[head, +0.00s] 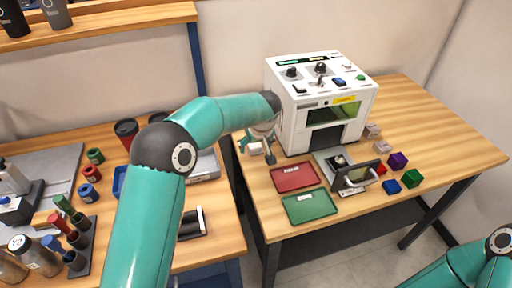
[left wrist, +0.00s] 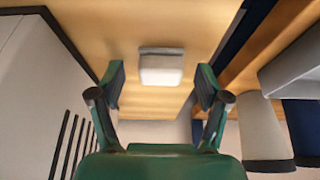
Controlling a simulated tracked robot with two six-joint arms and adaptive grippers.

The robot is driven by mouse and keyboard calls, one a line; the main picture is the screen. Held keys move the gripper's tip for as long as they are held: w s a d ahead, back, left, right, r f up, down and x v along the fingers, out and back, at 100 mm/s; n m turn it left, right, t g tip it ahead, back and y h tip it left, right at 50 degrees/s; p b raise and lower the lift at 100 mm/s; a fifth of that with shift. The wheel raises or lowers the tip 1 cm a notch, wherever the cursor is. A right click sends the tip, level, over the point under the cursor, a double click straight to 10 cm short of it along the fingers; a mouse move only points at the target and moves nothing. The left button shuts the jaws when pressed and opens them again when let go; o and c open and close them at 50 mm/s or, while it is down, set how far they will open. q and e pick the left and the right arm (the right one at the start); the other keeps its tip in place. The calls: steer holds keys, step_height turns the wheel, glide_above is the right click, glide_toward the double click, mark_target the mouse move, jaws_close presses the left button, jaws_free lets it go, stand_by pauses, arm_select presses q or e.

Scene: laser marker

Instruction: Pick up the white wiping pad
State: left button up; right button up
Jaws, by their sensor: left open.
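The white wiping pad (left wrist: 161,68) lies on the wooden table, centred between my left fingertips in the left wrist view and a little beyond them. In the head view, the pad (head: 255,149) shows as a small pale patch at the left of the marker machine, partly covered by my gripper. My left gripper (head: 257,155) is open and empty, over the table's left edge region; its two fingers (left wrist: 160,88) stand well apart, one on each side of the pad. I cannot tell whether they touch the table. My right gripper is not in view.
The white laser marker (head: 295,112) stands close right of my left gripper. A red tray (head: 295,178) and a green tray (head: 310,206) lie in front. Coloured cubes (head: 398,160) sit at the right. A gap separates this table from the left bench (head: 215,215).

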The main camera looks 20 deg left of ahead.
mark_target(256, 146)
arm_select(q)
steer(key=shift+f, duration=0.1)
steer(key=shift+c, duration=0.3)
steer(key=c, duration=1)
steer(key=shift+w, duration=0.1)
steer(key=shift+r, duration=0.65)
step_height(256, 146, up, 19)
steer(key=p, duration=0.3)
steer(key=shift+f, duration=0.15)
